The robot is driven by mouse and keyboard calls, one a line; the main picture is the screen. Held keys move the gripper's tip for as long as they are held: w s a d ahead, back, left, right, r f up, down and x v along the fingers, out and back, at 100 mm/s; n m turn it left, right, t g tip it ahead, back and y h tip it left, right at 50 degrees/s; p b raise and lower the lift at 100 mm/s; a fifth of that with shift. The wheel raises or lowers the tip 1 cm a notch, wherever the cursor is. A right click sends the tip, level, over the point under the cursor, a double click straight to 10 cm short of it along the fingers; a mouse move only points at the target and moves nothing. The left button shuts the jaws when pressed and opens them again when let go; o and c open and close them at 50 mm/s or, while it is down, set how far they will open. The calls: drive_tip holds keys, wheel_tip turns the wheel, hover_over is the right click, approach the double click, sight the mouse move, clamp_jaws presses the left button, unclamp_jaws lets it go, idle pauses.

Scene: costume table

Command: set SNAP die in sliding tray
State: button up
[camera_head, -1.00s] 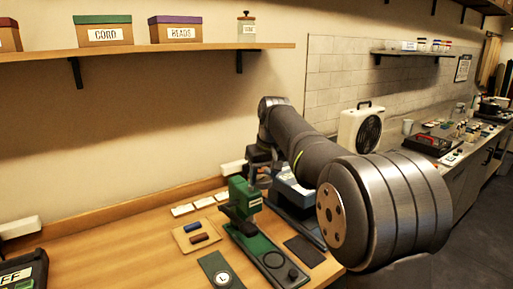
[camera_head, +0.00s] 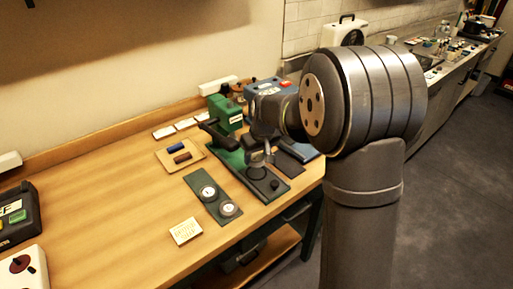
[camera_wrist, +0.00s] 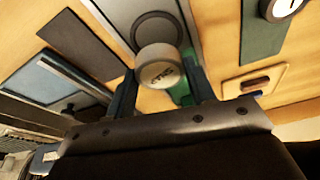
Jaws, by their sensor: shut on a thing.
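My gripper (camera_wrist: 163,88) is shut on a round pale die, the SNAP die (camera_wrist: 160,72), which sits between the two fingertips. Its lettering is small and upside down in the wrist view. Just beyond it lies the sliding tray (camera_wrist: 125,12), with a dark ring-shaped recess (camera_wrist: 158,27) partly hidden by the die. The die looks above the tray and a little off the ring's centre; I cannot tell the gap. In the head view my gripper (camera_head: 260,160) is over the front part of the green press (camera_head: 225,115), near the tray's ring.
A dark green mat (camera_head: 199,180) with two round pieces, one a die (camera_head: 208,192), lies left of the press. A wooden board (camera_head: 168,160) holds blue and red pieces. A cream card (camera_head: 186,231) lies in front. A dark pad (camera_head: 290,165) and a blue machine stand right.

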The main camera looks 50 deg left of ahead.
sight(258, 159)
drive_tip(key=shift+f, duration=1.8)
drive_tip(key=shift+f, duration=0.55)
drive_tip(key=o, duration=0.9)
drive_tip(key=v, duration=1.1)
idle(0.3)
drive_tip(key=shift+x, duration=4.25)
